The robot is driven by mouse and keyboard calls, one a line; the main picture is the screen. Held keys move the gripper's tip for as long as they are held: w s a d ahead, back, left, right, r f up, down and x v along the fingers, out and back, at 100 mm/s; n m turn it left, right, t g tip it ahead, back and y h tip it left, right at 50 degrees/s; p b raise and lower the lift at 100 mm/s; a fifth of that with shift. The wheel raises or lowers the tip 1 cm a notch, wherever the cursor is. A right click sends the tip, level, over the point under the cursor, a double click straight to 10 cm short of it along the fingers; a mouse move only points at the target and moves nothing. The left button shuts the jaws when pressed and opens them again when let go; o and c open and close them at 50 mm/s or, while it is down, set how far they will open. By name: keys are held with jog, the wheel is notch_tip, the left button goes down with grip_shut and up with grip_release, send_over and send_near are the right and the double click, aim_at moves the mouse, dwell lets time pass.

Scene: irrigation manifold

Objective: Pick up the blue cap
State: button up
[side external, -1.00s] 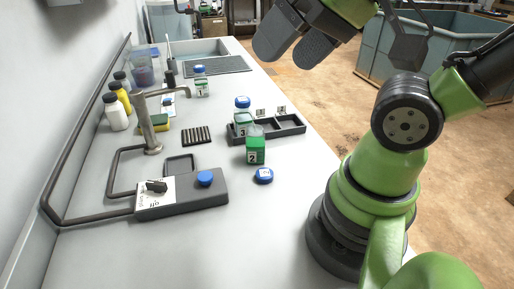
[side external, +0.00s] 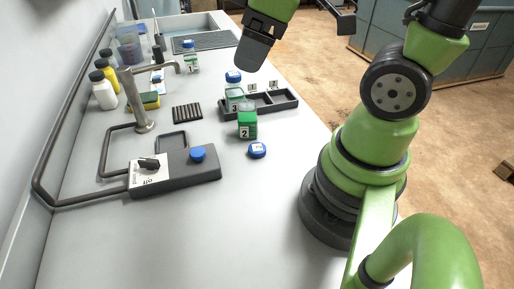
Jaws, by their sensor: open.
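A blue cap (side external: 257,150) with a pale marked top lies flat on the grey bench near its right edge. Just behind it stands a bottle of green liquid marked 2 (side external: 247,122), with no cap on it. My gripper (side external: 250,66) is high in the upper middle of the view, well above the bench and apart from the cap. It is open and empty; its fingers overlap in this view, so the gap between them is hidden.
A dark tray (side external: 288,104) holds bottle 3 (side external: 234,98), which has a blue cap. A dark control box (side external: 190,175) with a blue knob (side external: 197,153), a metal tap (side external: 138,105) and pipes stand at left. The front bench is clear.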

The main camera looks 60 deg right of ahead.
jog(key=w+d+f+n+g, duration=0.3)
jog(key=d+f+n, duration=0.1)
jog(key=f+n, duration=0.5)
jog(key=n+g, duration=0.2)
jog(key=n, duration=0.5)
send_near(257, 147)
jog(key=shift+s+a+f, duration=0.1)
jog(key=shift+f, duration=2.2)
jog(key=shift+s+a+f, duration=0.1)
jog(key=shift+f, duration=2.2)
jog(key=c, duration=1)
